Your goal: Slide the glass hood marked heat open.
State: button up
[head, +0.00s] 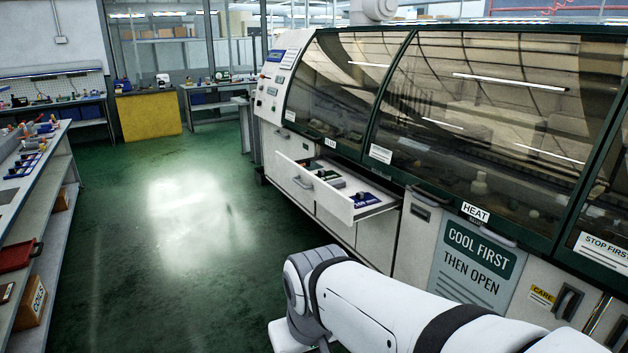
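The glass hood marked heat (490,125) is the wide, curved, dark-tinted pane in the middle of the long machine in the head view. It has a dark green frame and looks shut. Its white HEAT label (475,212) sits at the lower edge, with a grey bar handle (490,236) just under it. My white arm crosses the bottom of the view, below the hood and apart from it. My gripper does not show, so its state is hidden.
A similar hood (335,85) is on the left, and another (605,190) at the right edge. An open drawer (345,214) juts out below the left hood. A "cool first then open" sign (468,262) is on the front panel. Green floor (180,225) lies clear at left.

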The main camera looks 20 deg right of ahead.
aim_at(379, 158)
jog(key=z, duration=0.75)
jog(key=i, duration=1.05)
jog(key=z, duration=1.05)
jog(key=i, duration=0.5)
jog(key=z, duration=0.1)
jog(key=k, duration=0.75)
jog(key=z, duration=0.2)
jog(key=i, duration=0.75)
